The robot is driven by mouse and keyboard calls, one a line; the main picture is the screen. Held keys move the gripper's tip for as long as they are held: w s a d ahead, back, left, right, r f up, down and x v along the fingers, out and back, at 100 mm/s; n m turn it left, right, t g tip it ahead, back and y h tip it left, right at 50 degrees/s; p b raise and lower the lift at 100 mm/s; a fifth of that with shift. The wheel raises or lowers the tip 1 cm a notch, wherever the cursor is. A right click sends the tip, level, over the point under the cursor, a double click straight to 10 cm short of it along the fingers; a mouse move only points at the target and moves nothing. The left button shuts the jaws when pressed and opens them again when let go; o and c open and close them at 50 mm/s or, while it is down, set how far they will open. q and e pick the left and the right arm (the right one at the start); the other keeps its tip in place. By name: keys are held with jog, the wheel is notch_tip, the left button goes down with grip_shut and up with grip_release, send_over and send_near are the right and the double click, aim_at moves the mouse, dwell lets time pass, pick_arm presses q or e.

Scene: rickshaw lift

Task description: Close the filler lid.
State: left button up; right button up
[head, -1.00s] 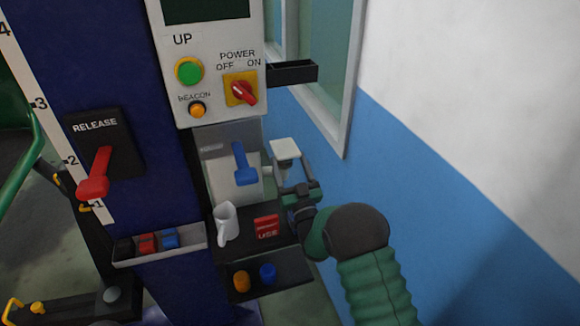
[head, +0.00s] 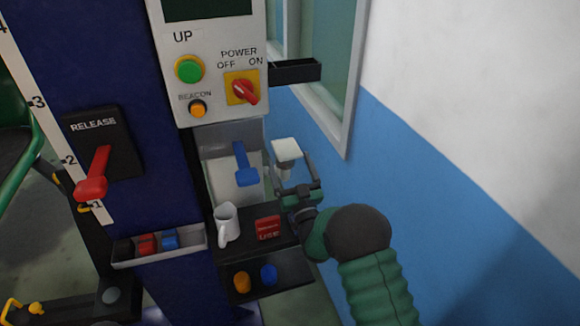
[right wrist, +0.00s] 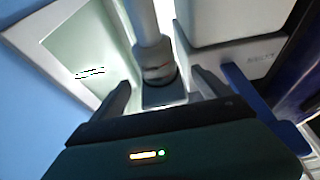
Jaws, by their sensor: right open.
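The filler appears to be the pale fitting on the right side of the blue column. Its square white top plate (head: 286,149), which looks like the lid, sits over a short neck; I cannot tell if it is shut. In the right wrist view a pale cylinder with a grey collar (right wrist: 158,72) stands between my fingers, with a square grey piece below it. My right gripper (head: 298,184) is open just below the white plate, its fingers (right wrist: 161,82) apart on either side of the fitting. I see no clear contact. My left gripper is out of view.
A blue lever (head: 245,165) is close left of the filler. A white jug (head: 227,222) and a red box (head: 267,228) stand on the dark shelf below. A black bracket (head: 295,71) juts out above. The blue and white wall bounds the right side.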

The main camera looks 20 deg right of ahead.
jog(key=shift+s, duration=0.25)
jog(key=b+v, duration=0.4)
jog(key=v, duration=1.2)
jog(key=shift+f, duration=0.3)
jog(key=shift+f, duration=0.1)
